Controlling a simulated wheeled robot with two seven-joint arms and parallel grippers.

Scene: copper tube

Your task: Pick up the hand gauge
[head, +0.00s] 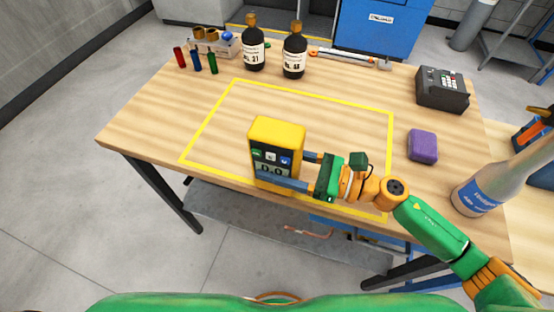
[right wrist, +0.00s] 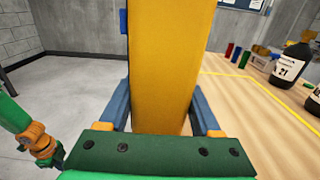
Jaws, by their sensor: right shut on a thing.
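The hand gauge (head: 277,134) is a yellow box-shaped device with a dark front face, a display and small coloured buttons. It stands upright near the front edge of the yellow taped rectangle; I cannot tell whether its base touches the table. My right gripper (head: 284,170) comes in from the right and is shut on its lower part, with one blue finger across the front and one behind. In the right wrist view the gauge's plain yellow side (right wrist: 165,65) rises between the two blue fingers. My left gripper is not visible in the head view.
On the wooden table (head: 150,125), two dark bottles (head: 253,45) (head: 294,55) and several small coloured vials stand at the back. A black device (head: 441,89), a purple sponge (head: 422,146) and a clear bottle (head: 485,190) are at right. The taped area's left side is free.

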